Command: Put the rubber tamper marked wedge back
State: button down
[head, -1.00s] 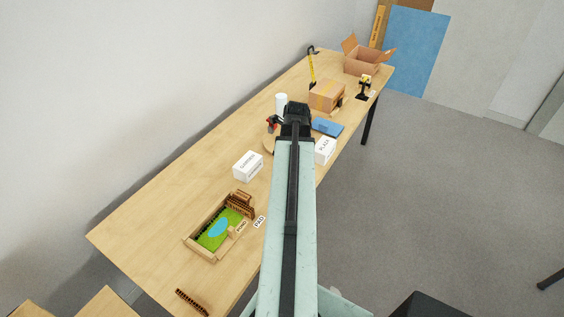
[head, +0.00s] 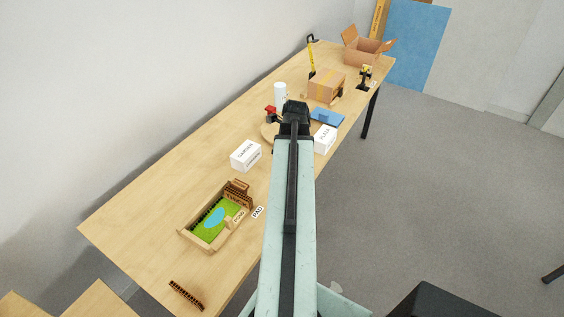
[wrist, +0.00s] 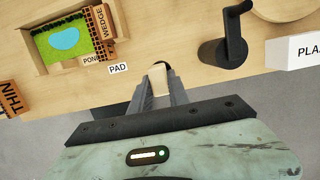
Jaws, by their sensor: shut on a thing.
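My gripper is at the end of my arm in the head view (head: 295,108), over the table. In the wrist view my gripper (wrist: 160,88) is shut on a small beige piece (wrist: 159,80) with a dark rounded end beyond it. No marking shows on this piece, so I cannot tell whether it is the wedge tamper. A wooden tray (head: 187,238) holds a green landscape with a blue pond (head: 214,218). A WEDGE label (wrist: 103,22) shows at the tray's right side, beside brown slatted pieces (head: 239,192). A POND label (wrist: 91,59) and a PAD label (wrist: 118,69) are nearby.
White GARDEN (head: 245,156) and PLAZA (head: 325,139) blocks flank my arm. A black lever-topped thing (wrist: 226,46) stands right of my gripper in the wrist view. A brown comb-like strip (head: 186,295) lies at the near end. The table's left side is clear.

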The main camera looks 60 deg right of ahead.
jog(key=shift+f+b, duration=3.55)
jog(key=shift+f, duration=0.3)
jog(key=shift+f, duration=0.2)
jog(key=c, duration=1.2)
grip_release()
jog(key=shift+o, duration=0.2)
jog(key=shift+r, duration=0.1)
jog(key=r+p, duration=0.2)
jog(key=s+r+p, duration=0.1)
jog(key=r+p, duration=0.4)
jog(key=shift+s+r+p, duration=0.3)
jog(key=shift+r, duration=0.05)
jog(key=shift+f, duration=0.15)
